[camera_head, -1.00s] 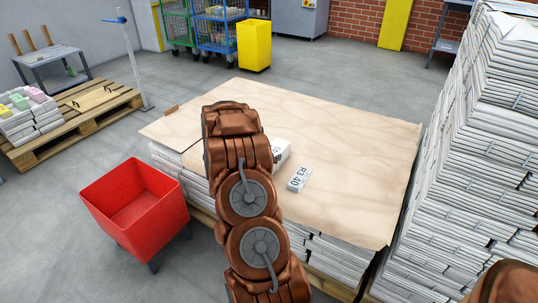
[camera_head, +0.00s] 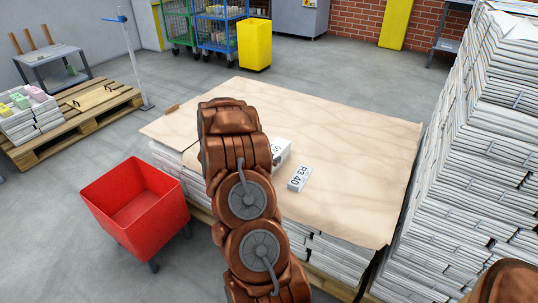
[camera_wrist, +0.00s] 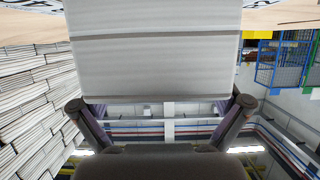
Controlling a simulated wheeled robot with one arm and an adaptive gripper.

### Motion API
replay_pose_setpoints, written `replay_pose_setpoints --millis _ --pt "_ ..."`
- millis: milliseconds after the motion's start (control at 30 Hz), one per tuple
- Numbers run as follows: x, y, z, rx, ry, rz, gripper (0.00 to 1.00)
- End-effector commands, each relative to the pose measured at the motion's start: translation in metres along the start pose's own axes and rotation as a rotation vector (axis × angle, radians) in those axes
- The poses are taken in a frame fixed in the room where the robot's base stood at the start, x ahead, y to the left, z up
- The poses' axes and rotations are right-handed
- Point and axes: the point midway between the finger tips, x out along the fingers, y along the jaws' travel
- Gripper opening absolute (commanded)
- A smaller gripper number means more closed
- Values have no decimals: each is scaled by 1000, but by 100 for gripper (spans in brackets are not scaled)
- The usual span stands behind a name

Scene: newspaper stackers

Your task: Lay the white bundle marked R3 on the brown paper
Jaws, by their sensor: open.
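A white bundle marked "R3 40" (camera_head: 300,178) lies flat on the brown paper (camera_head: 345,140), right of my arm. A second white bundle (camera_head: 282,151) lies on the paper just behind it, partly hidden by my arm; only part of its mark shows. In the wrist view a white bundle (camera_wrist: 155,50) fills the upper middle, with no mark visible. My gripper (camera_wrist: 160,103) is open, its fingers apart near that bundle's two edges; I cannot tell whether they touch it. In the head view my arm hides the gripper.
The paper covers a pallet stack of newspapers (camera_head: 320,255). A tall newspaper stack (camera_head: 470,150) stands close on the right. A red bin (camera_head: 135,210) is at the left front. A pallet (camera_head: 95,105) with bundles is at the far left.

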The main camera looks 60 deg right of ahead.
Motion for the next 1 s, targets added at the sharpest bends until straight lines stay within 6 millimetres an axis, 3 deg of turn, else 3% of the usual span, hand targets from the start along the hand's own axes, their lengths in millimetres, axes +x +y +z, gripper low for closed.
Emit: replay_pose_setpoints --millis 300,500,700,1000 --pt "-56 -1 0 -1 -1 -3 100" --pt "-82 -1 0 0 2 -3 100" --pt "-95 0 0 1 2 0 100" --pt "-97 -1 0 0 0 -3 100"
